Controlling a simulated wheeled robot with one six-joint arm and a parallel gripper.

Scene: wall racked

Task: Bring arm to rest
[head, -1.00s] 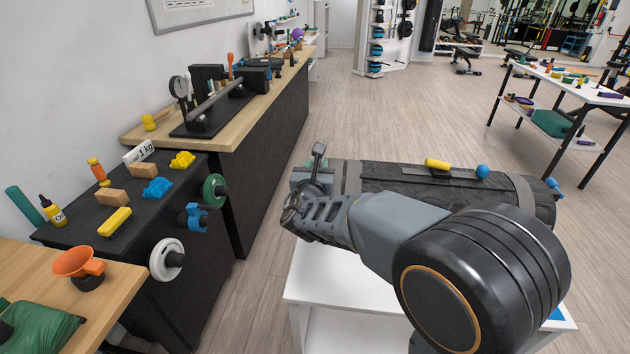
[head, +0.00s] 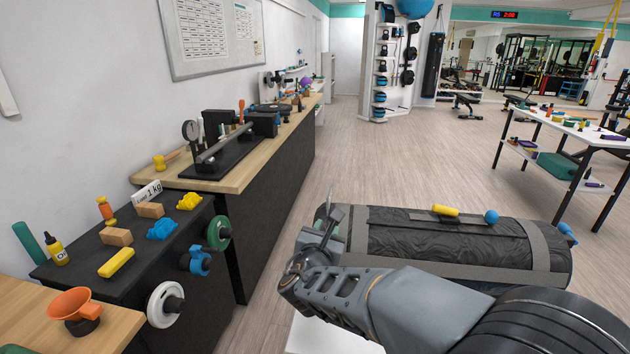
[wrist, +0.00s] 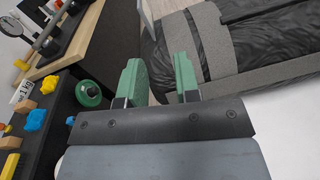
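My gripper (wrist: 158,80) shows in the wrist view with its two green fingers apart and nothing between them. In the head view my gripper (head: 328,232) is at the end of my grey arm, in front of the left end of a black rolled bag (head: 440,240) with grey straps. The fingers are small and partly hidden there. The bag also shows at the upper right of the wrist view (wrist: 262,45). I cannot tell whether the gripper touches the bag.
A yellow cylinder (head: 446,210) and a blue ball (head: 491,216) rest on the bag. On the left, a dark bench (head: 85,255) holds blocks and bottles, with weight plates on its side. A white table (head: 570,131) stands right. The floor between is clear.

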